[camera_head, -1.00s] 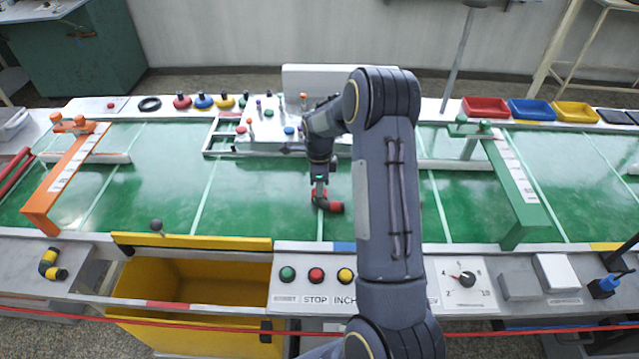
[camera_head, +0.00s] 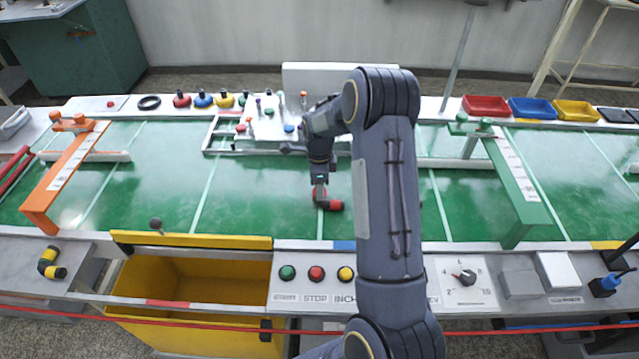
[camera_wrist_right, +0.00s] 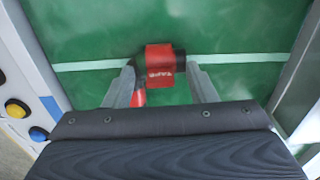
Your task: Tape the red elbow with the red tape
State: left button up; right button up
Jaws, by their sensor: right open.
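The red elbow (camera_head: 335,205) lies on the green belt near the middle, with red and black parts. In the right wrist view the elbow (camera_wrist_right: 160,62) has a red band with white lettering, a black end at right, and a red end pointing down by the left finger. My right gripper (camera_head: 320,194) is low over the elbow's left part. In the wrist view its fingers (camera_wrist_right: 163,86) are apart, one on each side of the elbow; contact cannot be told. A red round piece with a black top (camera_head: 182,100) stands on the back ledge; whether it is the red tape is unclear. My left gripper is out of view.
Blue (camera_head: 203,100) and yellow (camera_head: 224,100) round pieces stand beside the red one. A yellow elbow (camera_head: 50,263) lies front left. An orange arch (camera_head: 65,170) and a green arch (camera_head: 515,180) span the belt. A yellow bin (camera_head: 190,290) is in front. Much of the belt is clear.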

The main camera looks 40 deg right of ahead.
jog(key=shift+r, duration=0.1)
notch_tip(320, 180, up, 6)
jog(key=shift+r, duration=0.1)
jog(key=shift+r+b, duration=0.3)
jog(key=shift+r, duration=0.55)
jog(key=s+a+r+n+t+y, duration=0.3)
jog(key=s+a+r+n+t, duration=0.1)
jog(key=s+a+r+n, duration=0.85)
jog(key=s+a+n+t, duration=0.1)
jog(key=s+a+n, duration=0.7)
jog(key=s+n, duration=0.3)
jog(key=shift+s+a+f+t+y, duration=0.3)
jog(key=shift+s+a+f+y, duration=0.15)
jog(key=shift+s, duration=0.95)
jog(key=shift+n, duration=0.25)
jog(key=shift+c, duration=0.2)
